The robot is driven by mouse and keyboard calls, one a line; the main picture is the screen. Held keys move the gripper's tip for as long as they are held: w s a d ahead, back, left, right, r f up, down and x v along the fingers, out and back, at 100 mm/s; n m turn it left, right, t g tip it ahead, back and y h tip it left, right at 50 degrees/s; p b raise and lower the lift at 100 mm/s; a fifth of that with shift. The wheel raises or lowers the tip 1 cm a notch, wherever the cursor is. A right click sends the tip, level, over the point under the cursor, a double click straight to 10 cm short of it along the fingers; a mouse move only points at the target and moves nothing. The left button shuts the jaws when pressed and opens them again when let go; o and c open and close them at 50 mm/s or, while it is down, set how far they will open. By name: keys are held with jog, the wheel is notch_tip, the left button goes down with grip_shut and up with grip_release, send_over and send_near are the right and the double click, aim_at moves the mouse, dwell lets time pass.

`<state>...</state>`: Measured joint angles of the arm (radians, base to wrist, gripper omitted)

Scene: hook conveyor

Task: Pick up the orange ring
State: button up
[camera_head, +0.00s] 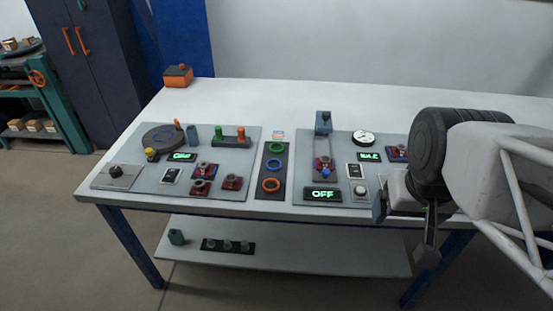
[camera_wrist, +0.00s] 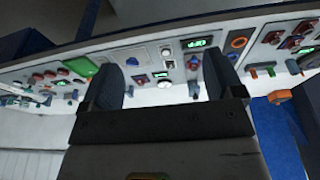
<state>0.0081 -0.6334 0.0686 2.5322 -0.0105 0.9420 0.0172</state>
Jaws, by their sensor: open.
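The orange ring (camera_head: 271,185) lies flat at the near end of a dark strip (camera_head: 262,171) on the white table, below a blue ring (camera_head: 273,165) and a green ring (camera_head: 277,147). In the wrist view the orange ring (camera_wrist: 238,42) shows small, right of the right-hand finger. My gripper (camera_head: 403,228) is open and empty near the table's front edge, well to the right of the ring. Its two dark fingers stand wide apart in the wrist view (camera_wrist: 162,75).
A grey panel (camera_head: 225,138) with a round dark disc, pegs and red blocks lies left of the strip. Another panel (camera_head: 345,142) with a gauge, switches and an upright blue piece lies between the strip and my gripper. An orange box (camera_head: 178,76) stands at the back left. The table's back is clear.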

jog(key=shift+c, duration=0.4)
jog(key=w+a+f+n, duration=0.2)
jog(key=w+a+n, duration=0.1)
jog(key=w, duration=0.4)
jog(key=w+a+f+n+g, duration=0.1)
jog(key=w+a+n, duration=0.25)
jog(key=w, duration=0.25)
jog(key=w+a+f+n, duration=0.2)
jog(key=w+a+n, duration=0.15)
jog(key=w, duration=0.35)
jog(key=w+a+f+n+g, duration=0.1)
jog(key=w+a+f+n, duration=0.7)
jog(key=w+a+f, duration=0.5)
jog(key=a+f, duration=0.3)
jog(key=shift+w+a+g, duration=0.2)
jog(key=shift+w+g, duration=0.1)
jog(key=shift+f, duration=0.1)
jog(key=shift+f, duration=1.2)
jog(key=shift+f, duration=0.1)
